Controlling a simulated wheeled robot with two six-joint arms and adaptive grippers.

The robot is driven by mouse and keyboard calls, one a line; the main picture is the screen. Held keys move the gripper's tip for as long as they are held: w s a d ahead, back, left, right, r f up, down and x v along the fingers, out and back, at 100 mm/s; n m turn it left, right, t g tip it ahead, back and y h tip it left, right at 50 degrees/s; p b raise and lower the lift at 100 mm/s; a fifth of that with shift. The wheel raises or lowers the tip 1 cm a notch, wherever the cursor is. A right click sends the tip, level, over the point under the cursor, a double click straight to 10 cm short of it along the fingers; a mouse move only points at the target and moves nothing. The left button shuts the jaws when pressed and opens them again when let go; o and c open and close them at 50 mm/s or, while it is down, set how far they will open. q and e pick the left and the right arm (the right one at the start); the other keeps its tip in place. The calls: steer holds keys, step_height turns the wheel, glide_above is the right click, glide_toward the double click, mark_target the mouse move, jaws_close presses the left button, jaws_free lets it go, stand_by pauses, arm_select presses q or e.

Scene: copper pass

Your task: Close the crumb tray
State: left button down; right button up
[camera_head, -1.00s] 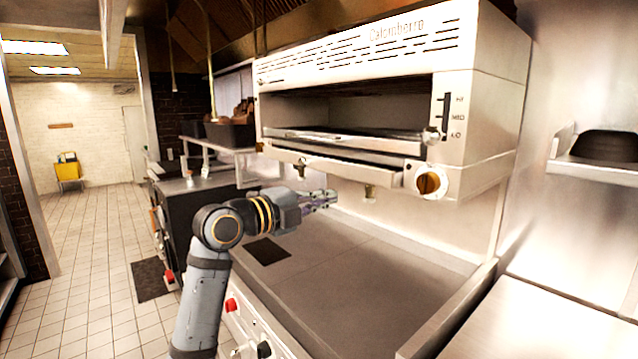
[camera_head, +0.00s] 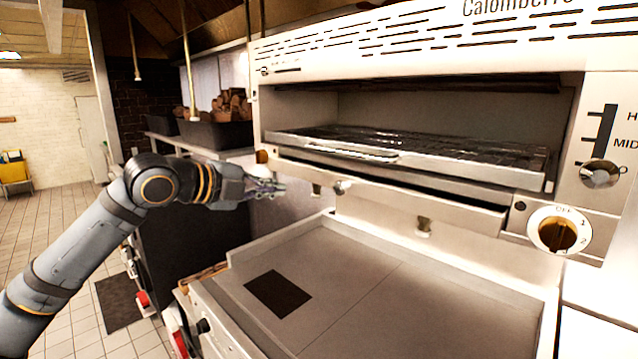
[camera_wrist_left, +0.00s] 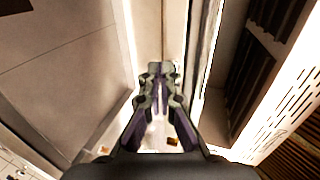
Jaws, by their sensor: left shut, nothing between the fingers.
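The crumb tray (camera_head: 425,206) is the long, shallow metal tray low in the grill unit, under the wire rack. Its front stands out a little from the unit's body, so it looks partly open. A small round knob (camera_head: 344,187) is near its left end. My left gripper (camera_head: 281,188) is shut and empty, close to the tray's left end; I cannot tell whether it touches. In the left wrist view its fingertips (camera_wrist_left: 160,72) are together before a pale metal surface. My right gripper is in no view.
The grill unit (camera_head: 400,45) hangs above a flat griddle (camera_head: 365,285) with raised edges. A control dial (camera_head: 558,231) is right of the tray. A dark bin (camera_head: 215,133) stands behind my left arm. The space above the griddle is clear.

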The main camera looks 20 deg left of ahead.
arm_select(q)
steer(key=r+p+x, duration=0.1)
steer(key=p+x, duration=0.8)
steer(key=x, duration=0.4)
steer(key=shift+w+f, duration=0.15)
steer(key=shift+w, duration=0.3)
